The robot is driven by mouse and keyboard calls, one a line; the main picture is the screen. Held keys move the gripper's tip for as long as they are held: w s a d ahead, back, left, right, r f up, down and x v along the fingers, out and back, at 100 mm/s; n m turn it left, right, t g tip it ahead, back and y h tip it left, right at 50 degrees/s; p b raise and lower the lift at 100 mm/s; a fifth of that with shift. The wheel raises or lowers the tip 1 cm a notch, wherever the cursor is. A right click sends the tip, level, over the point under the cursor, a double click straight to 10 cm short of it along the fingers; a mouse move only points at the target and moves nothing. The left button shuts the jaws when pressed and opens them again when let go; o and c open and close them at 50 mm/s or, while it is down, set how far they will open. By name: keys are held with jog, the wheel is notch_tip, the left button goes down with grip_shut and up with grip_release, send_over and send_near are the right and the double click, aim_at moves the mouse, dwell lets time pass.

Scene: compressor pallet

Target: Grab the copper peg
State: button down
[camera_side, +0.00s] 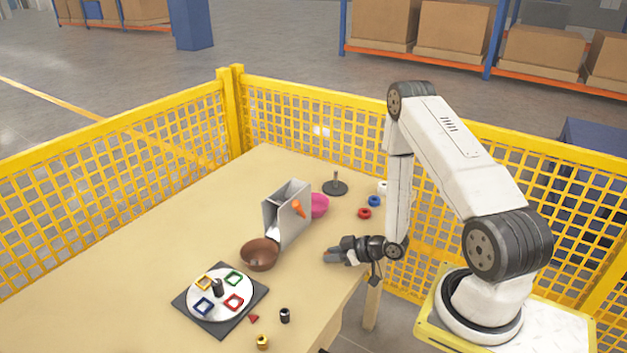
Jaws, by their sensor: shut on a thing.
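My gripper (333,256) is low over the right edge of the table, lying nearly level and pointing left. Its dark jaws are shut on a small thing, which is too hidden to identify. I cannot make out a clearly copper-coloured peg. A small gold-yellow piece (262,342) stands at the table's front edge, well away from my gripper. A black peg (285,315) stands to its upper right.
A brown bowl (259,256) and a grey metal hopper (287,213) with an orange part stand left of my gripper. A round white plate (221,311) holds coloured square frames. Red (364,213) and blue (374,201) rings lie behind. Yellow mesh fencing (300,110) borders the table.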

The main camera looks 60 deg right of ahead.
notch_tip(320, 180, up, 10)
jog(key=shift+f, duration=0.15)
dwell(0.7)
dwell(0.7)
